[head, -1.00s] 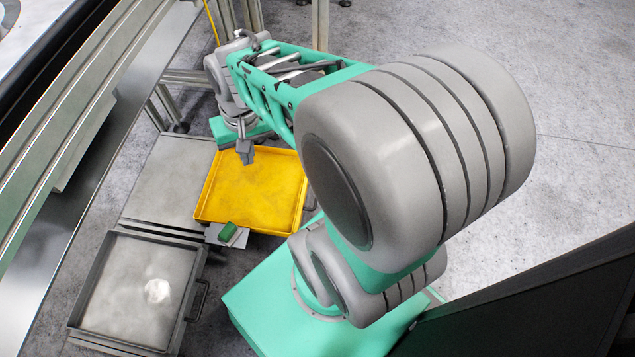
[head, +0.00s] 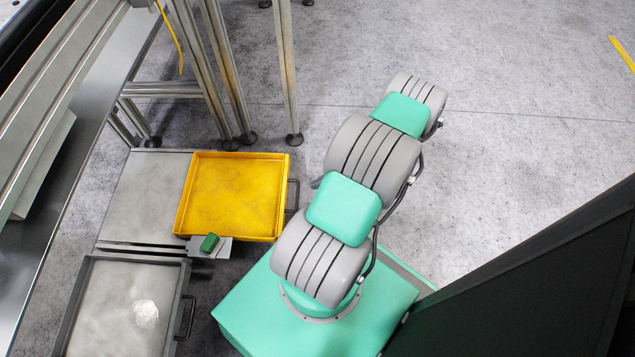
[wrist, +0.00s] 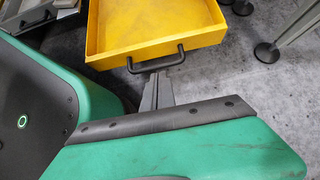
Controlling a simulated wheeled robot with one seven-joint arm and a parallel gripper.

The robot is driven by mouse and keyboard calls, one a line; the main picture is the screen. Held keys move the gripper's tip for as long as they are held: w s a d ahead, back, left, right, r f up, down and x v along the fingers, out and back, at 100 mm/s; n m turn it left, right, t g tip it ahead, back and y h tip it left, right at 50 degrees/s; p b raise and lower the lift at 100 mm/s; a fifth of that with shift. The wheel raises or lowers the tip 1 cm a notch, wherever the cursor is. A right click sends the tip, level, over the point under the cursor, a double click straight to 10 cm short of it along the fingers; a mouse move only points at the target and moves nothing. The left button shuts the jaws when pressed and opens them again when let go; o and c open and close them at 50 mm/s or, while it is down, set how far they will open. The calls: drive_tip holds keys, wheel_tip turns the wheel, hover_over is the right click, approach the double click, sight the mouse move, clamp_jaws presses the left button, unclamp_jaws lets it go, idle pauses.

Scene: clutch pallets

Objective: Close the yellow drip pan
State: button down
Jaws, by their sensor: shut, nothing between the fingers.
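The yellow drip pan (head: 232,198) sticks out to the right of its grey housing (head: 150,195) in the head view, so it stands open. It looks empty. Its dark handle (head: 293,195) is on the right side. In the wrist view the yellow pan (wrist: 150,28) is at the top, with its handle (wrist: 157,60) towards the camera. My gripper (wrist: 156,90) shows there as grey fingers, shut and empty, just below the handle in the picture. I cannot tell whether they touch it. In the head view my arm hides most of the gripper.
A grey pan (head: 120,310) with its own handle is also pulled out at the lower left. A small green object (head: 209,243) sits on a plate by the yellow pan's front corner. Metal frame legs (head: 285,70) stand behind.

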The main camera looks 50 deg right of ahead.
drive_tip(key=w+a+f+b, duration=0.1)
drive_tip(key=w, duration=0.1)
drive_tip(key=w+a+f+b, duration=0.1)
drive_tip(key=w+a+f, duration=0.1)
drive_tip(key=w+a+f+b, duration=0.1)
drive_tip(key=w, duration=0.1)
drive_tip(key=shift+w+a+f, duration=0.1)
drive_tip(key=shift+a+f, duration=0.15)
drive_tip(key=shift+a, duration=0.1)
drive_tip(key=shift+w+a+r, duration=0.1)
drive_tip(key=shift+w+a, duration=0.05)
drive_tip(key=shift+w, duration=0.05)
